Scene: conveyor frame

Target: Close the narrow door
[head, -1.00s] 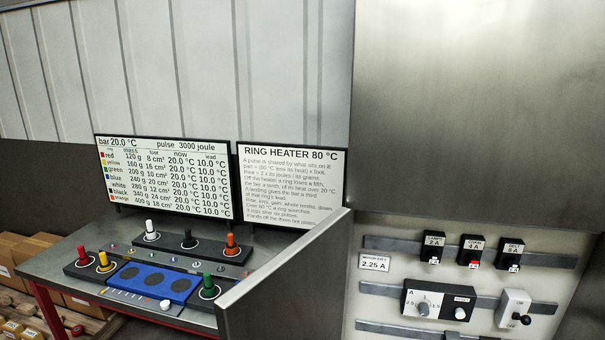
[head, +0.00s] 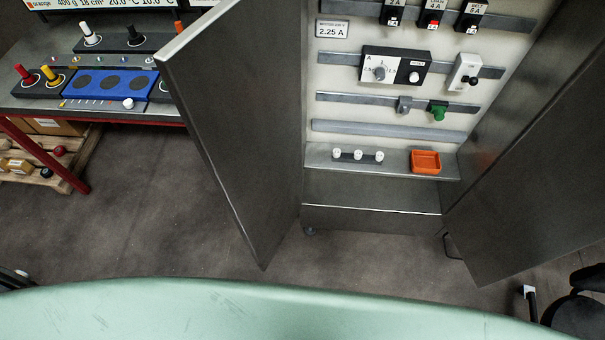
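A grey metal cabinet (head: 370,217) stands open in the middle of the head view. Its left door (head: 235,130) is swung out towards me, with its free edge on the left. Its right door (head: 545,185) is also swung out, to the right, and is cut off by the picture edge. I cannot tell for certain which door is the narrow one. No gripper of mine can be made out, and nothing is seen touching either door.
Inside the cabinet are switches, rails and a shelf with an orange tray (head: 425,160). A bench with a blue block (head: 110,86) stands at the left. Dark parts (head: 575,305) show at the lower right. Bare floor (head: 165,215) lies left of the left door.

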